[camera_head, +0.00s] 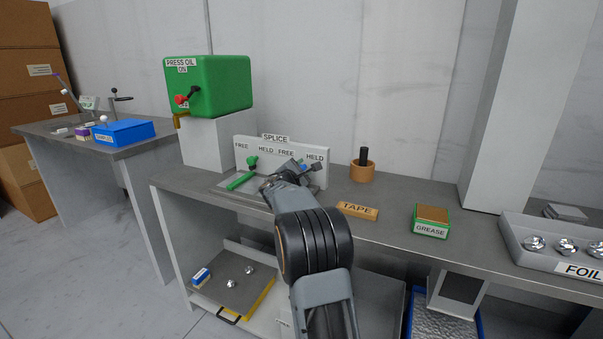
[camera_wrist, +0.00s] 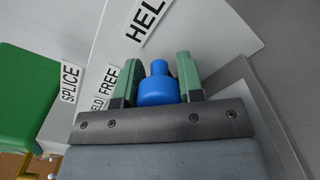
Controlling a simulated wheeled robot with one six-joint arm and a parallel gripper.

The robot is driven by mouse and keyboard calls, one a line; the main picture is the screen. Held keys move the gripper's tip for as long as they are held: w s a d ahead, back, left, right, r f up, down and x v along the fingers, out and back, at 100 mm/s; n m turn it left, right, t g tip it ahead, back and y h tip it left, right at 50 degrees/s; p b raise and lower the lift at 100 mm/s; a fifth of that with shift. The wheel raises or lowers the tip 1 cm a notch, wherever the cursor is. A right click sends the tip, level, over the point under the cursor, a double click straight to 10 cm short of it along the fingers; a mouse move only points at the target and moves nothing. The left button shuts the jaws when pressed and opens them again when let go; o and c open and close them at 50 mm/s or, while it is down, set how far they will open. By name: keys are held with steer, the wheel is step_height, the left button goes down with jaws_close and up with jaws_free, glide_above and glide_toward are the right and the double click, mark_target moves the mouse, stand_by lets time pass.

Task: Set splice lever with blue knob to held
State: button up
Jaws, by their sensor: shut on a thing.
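The splice unit's white label board (camera_head: 257,150) stands on the bench, with two FREE and HELD label pairs. A lever with a green knob (camera_head: 252,161) is at its left side. The blue knob (camera_wrist: 158,88) sits between my gripper's two green fingers (camera_wrist: 159,76) in the wrist view, and they are shut on it. In the head view my gripper (camera_head: 310,168) is at the right label pair, close to the right HELD label. My wrist hides most of that lever. Its exact angle cannot be told.
A green PRESS OIL box (camera_head: 222,85) stands on a white block at left. A wooden cup (camera_head: 362,171), a TAPE block (camera_head: 357,211), a GREASE box (camera_head: 431,221) and a FOIL tray (camera_head: 520,241) are to the right. A lower shelf (camera_head: 250,293) lies beneath.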

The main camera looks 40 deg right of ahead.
steer(key=o, duration=0.9)
steer(key=p+v, duration=0.1)
steer(key=v, duration=1.2)
steer(key=shift+s+a+f, duration=0.1)
steer(key=shift+s+a, duration=0.15)
steer(key=shift+a, duration=0.05)
